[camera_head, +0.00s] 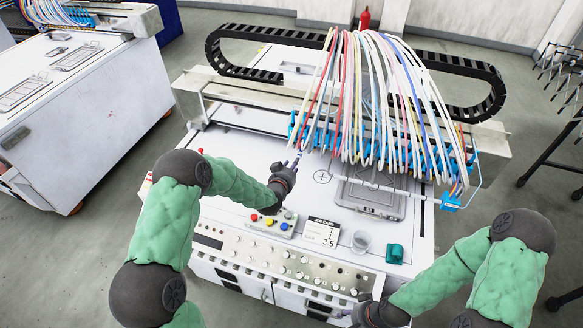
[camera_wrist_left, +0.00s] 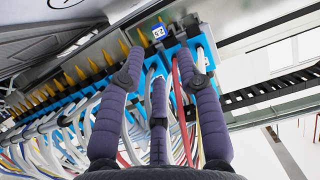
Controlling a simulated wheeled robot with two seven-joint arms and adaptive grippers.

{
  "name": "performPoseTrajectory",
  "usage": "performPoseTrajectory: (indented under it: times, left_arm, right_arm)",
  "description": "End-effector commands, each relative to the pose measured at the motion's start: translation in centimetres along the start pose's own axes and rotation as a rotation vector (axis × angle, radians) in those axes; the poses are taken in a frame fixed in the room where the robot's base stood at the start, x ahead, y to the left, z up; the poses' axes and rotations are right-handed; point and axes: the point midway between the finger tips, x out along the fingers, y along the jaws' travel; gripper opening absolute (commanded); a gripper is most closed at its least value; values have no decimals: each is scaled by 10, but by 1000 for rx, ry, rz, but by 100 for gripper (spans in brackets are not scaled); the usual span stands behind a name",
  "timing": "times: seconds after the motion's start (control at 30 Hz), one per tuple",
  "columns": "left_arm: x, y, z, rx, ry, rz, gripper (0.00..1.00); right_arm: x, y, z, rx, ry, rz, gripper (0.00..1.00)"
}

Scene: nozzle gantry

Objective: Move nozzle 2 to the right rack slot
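A row of blue nozzle holders (camera_head: 400,152) hangs along the gantry rail, each fed by coloured hoses. My left gripper (camera_head: 292,160) is at the left end of this row. In the left wrist view its purple fingers (camera_wrist_left: 160,48) are spread apart, close to blue holders with yellow tips; a small label (camera_wrist_left: 159,31) that seems to read 2.5 shows between the fingertips. Red and white hoses pass between the fingers; I see no finger closed on a nozzle. Which nozzle is number 2 I cannot tell. My right gripper (camera_head: 372,312) is low at the machine's front edge, its fingers unclear.
A white rod (camera_head: 385,187) with a blue end piece (camera_head: 450,202) crosses in front of the row. The machine top holds a grey plate (camera_head: 370,200), job card (camera_head: 320,232), coloured buttons (camera_head: 270,222), a cup (camera_head: 361,241) and a teal block (camera_head: 395,253). Hoses arch overhead.

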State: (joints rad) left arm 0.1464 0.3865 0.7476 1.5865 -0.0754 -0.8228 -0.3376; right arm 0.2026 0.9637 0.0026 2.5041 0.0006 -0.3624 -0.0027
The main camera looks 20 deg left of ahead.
Motion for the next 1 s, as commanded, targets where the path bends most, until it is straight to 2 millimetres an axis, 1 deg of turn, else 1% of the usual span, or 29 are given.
performPoseTrajectory:
  times: [0.03,0.4,0.6,0.8,1.0]
  left_arm:
    - [6,0,1,0,2,0,35]
    - [44,0,1,1,2,0,35]
    - [65,1,3,1,2,1,35]
    - [78,0,1,1,3,0,35]
    - [83,0,0,1,0,0,35]
  right_arm:
    - [3,1,0,0,0,0,46]
    - [15,5,-1,0,1,0,46]
    - [33,12,-2,0,1,0,46]
    - [43,15,-2,0,1,0,46]
    - [46,16,-2,0,1,0,46]
